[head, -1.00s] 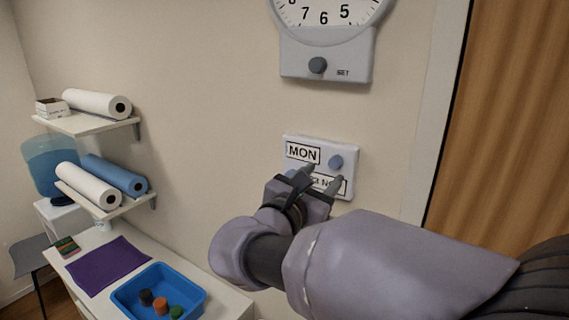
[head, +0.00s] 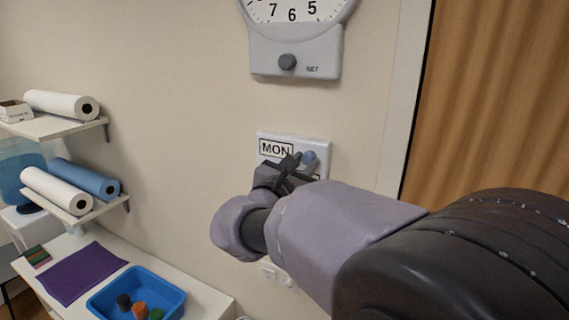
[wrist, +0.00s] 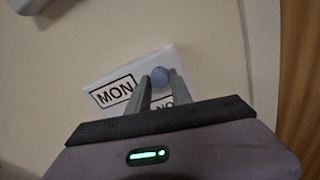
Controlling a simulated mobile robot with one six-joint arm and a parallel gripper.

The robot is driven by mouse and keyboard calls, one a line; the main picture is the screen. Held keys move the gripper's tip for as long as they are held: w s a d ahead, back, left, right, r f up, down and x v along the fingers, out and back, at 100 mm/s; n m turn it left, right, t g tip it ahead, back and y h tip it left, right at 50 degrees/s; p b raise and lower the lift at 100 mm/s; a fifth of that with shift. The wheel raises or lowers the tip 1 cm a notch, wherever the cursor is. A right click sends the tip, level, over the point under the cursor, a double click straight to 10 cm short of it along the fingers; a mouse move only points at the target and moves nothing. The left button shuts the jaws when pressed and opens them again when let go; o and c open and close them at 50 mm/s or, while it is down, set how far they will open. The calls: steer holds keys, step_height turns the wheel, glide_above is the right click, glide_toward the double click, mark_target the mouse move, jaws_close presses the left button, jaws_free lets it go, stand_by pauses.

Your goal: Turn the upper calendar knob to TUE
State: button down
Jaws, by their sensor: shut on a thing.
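The white calendar plate (head: 287,138) is fixed to the wall below a clock. Its upper window reads MON (head: 276,149). The round blue-grey upper knob (head: 310,158) is to the right of that window. My gripper (head: 301,161) is at the plate, shut on the upper knob. In the wrist view the knob (wrist: 160,76) shows between the two finger ends (wrist: 160,82), and MON (wrist: 115,92) is readable, tilted. The lower window is mostly hidden behind my gripper; only part of "NO" shows in the wrist view.
The clock (head: 296,40) above has its own dark knob (head: 287,62). A wooden panel (head: 480,100) in a pale frame is at the right. At the left are shelves with paper rolls (head: 60,190) and a table with a blue tray (head: 172,290).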

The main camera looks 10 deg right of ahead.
steer(key=shift+f+b, duration=0.15)
steer(key=shift+b, duration=0.3)
steer(key=shift+f+m+b, duration=0.15)
steer(key=shift+m+b, duration=0.55)
steer(key=shift+b, duration=0.45)
steer(key=m+b, duration=0.1)
steer(key=b, duration=0.2)
steer(key=shift+f+m, duration=0.1)
steer(key=shift+m, duration=0.2)
steer(key=m+b, duration=0.2)
steer(key=b, duration=0.2)
steer(key=shift+m, duration=0.4)
steer(key=shift+r+m+b, duration=0.25)
steer(key=shift+m+b, duration=0.65)
steer(key=shift+b, duration=0.35)
steer(key=shift+r, duration=0.1)
steer(key=c, duration=1.1)
jaws_free()
steer(key=shift+c, duration=0.2)
